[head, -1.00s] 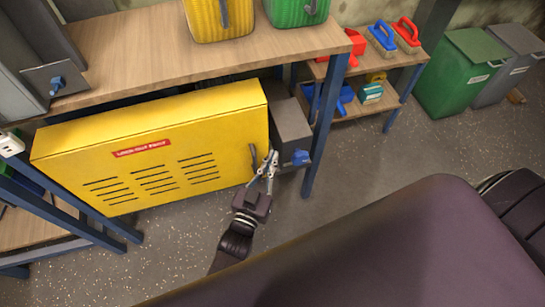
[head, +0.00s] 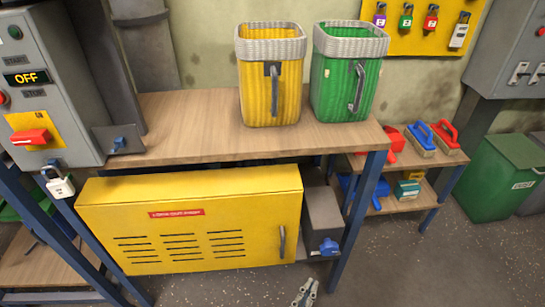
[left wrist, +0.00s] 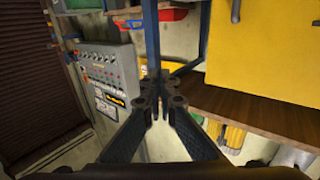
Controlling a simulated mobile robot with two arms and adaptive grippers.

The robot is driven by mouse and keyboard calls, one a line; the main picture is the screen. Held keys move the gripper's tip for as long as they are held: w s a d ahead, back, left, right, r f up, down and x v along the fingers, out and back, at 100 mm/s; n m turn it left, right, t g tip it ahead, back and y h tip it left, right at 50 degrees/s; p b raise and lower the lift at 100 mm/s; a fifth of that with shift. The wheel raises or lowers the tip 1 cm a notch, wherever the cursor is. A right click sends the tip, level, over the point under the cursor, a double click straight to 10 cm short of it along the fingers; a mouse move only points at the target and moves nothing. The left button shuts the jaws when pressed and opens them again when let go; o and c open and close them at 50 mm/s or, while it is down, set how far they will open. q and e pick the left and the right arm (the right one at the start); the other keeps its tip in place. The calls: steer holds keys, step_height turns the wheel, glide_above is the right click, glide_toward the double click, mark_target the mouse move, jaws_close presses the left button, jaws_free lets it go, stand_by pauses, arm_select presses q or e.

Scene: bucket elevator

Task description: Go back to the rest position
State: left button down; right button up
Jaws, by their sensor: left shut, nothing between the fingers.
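My left gripper (head: 306,293) shows only by its fingertips at the bottom edge of the head view. It is below and a little right of the dark handle (head: 283,247) on the yellow lock-out cover (head: 200,215), apart from it. In the left wrist view, the fingers of my left gripper (left wrist: 158,92) meet at the tips with nothing between them. The yellow cover looks closed under the wooden bench. My right gripper is in neither view.
On the bench (head: 190,120) stand a yellow bucket (head: 268,95) and a green bucket (head: 338,92). A grey box (head: 323,222) sits right of the cover, by a blue bench leg (head: 358,220). Floor (head: 420,265) is clear at the lower right.

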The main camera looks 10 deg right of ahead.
arm_select(q)
steer(key=s+a+f+n+g+y, duration=0.1)
steer(key=s+a+f+g+y, duration=0.1)
steer(key=a+f, duration=0.6)
steer(key=s+a+f+n+g+y, duration=0.1)
steer(key=s+a+f+g+y, duration=0.3)
steer(key=f, duration=0.8)
steer(key=a+f+n+t+y, duration=0.1)
steer(key=a+f, duration=0.6)
steer(key=f, duration=0.3)
steer(key=s+a+f+n+g+y, duration=0.1)
steer(key=s+a+f+g, duration=0.1)
steer(key=s+a+f, duration=0.2)
steer(key=s+a+f+n+g+y, duration=0.1)
steer(key=s+a+f, duration=0.4)
steer(key=s+a, duration=0.5)
steer(key=s+a+f+n+g+y, duration=0.1)
steer(key=s+a+f+g+y, duration=0.2)
steer(key=s+a, duration=0.4)
steer(key=shift+s+f+g, duration=0.6)
steer(key=shift+f, duration=0.05)
